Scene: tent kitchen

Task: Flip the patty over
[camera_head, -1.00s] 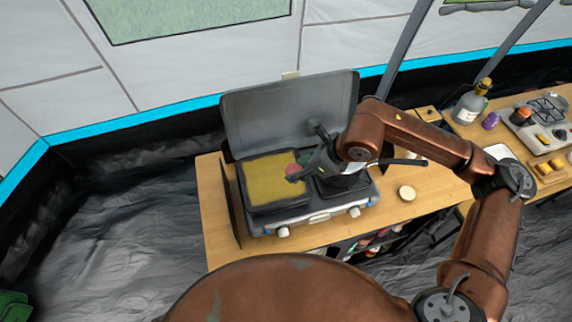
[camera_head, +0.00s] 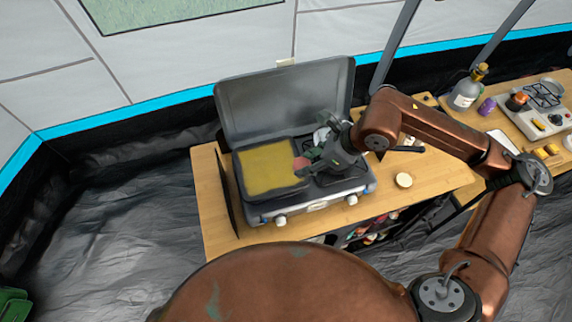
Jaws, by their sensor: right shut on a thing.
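The patty (camera_head: 301,163) is a small pinkish-red piece at the right edge of the yellow griddle surface (camera_head: 266,168) on the grey camp stove. Its far side is partly hidden by my right gripper (camera_head: 308,159). My right gripper reaches in from the right over the stove, with its fingers closed on the patty. I cannot tell whether the patty touches the griddle or is held just above it. My left gripper is not in view.
The stove's raised lid (camera_head: 285,95) stands behind the griddle. A dark handle (camera_head: 405,149) shows right of my gripper. A small round pale item (camera_head: 403,180) lies on the wooden table (camera_head: 440,180). A bottle (camera_head: 466,92) and a second burner (camera_head: 540,105) stand farther right.

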